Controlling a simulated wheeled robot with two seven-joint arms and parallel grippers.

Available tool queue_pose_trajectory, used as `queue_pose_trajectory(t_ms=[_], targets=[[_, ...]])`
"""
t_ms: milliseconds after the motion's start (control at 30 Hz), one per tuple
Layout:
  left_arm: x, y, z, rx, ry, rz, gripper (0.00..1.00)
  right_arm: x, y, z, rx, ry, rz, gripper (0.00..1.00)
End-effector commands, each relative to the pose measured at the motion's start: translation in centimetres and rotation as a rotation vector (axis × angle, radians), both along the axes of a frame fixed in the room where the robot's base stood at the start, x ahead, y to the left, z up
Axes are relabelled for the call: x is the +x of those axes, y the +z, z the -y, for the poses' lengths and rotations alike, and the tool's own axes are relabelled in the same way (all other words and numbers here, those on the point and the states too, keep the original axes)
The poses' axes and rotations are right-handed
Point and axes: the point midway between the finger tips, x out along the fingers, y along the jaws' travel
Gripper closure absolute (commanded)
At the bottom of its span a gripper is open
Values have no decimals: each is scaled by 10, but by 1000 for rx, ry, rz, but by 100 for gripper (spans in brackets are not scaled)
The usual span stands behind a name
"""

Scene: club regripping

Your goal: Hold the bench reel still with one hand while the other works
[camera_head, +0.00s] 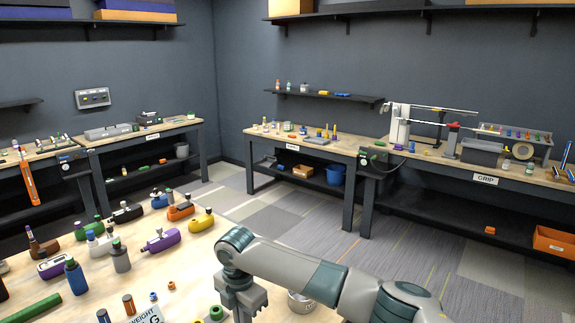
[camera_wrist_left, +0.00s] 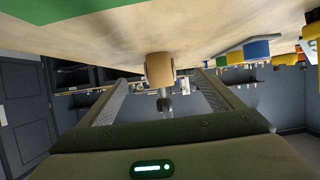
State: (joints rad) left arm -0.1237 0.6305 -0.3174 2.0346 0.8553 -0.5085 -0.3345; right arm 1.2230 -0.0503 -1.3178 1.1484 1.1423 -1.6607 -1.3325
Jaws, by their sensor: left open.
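A dark round reel with a pale centre (camera_head: 523,151) stands on the bench labelled GRIP (camera_head: 500,182) at the far right; I cannot be sure it is the bench reel. My left gripper (camera_wrist_left: 160,80) is open in the left wrist view, its two fingers spread apart. A tan cylinder (camera_wrist_left: 159,68) shows in the gap between them, with a thin metal part below it; I cannot tell whether anything touches. My left gripper is outside the head view. My right gripper (camera_head: 242,300) points down over the near table, far from the reel, its fingertips not clearly shown.
The near table (camera_head: 200,265) holds several coloured club heads and bottles, a green rod (camera_head: 32,308) and a WEIGHT label. A light can (camera_head: 301,303) is partly hidden behind my right arm. Open carpet (camera_head: 400,245) separates it from the wall benches.

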Motion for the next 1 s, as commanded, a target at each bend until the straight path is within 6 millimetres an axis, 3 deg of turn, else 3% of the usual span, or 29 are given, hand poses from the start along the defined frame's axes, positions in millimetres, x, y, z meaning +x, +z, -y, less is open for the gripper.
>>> queue_pose_trajectory(t_ms=[267, 700, 1000], targets=[[-21, 10, -16, 2, -1, -2, 14, 0, 0, 0, 0, 0, 0, 100], [-71, 35, -57, 4, -1, -4, 14, 0, 0, 0, 0, 0, 0, 100], [-84, 44, -67, 0, -1, -2, 14, 0, 0, 0, 0, 0, 0, 100]])
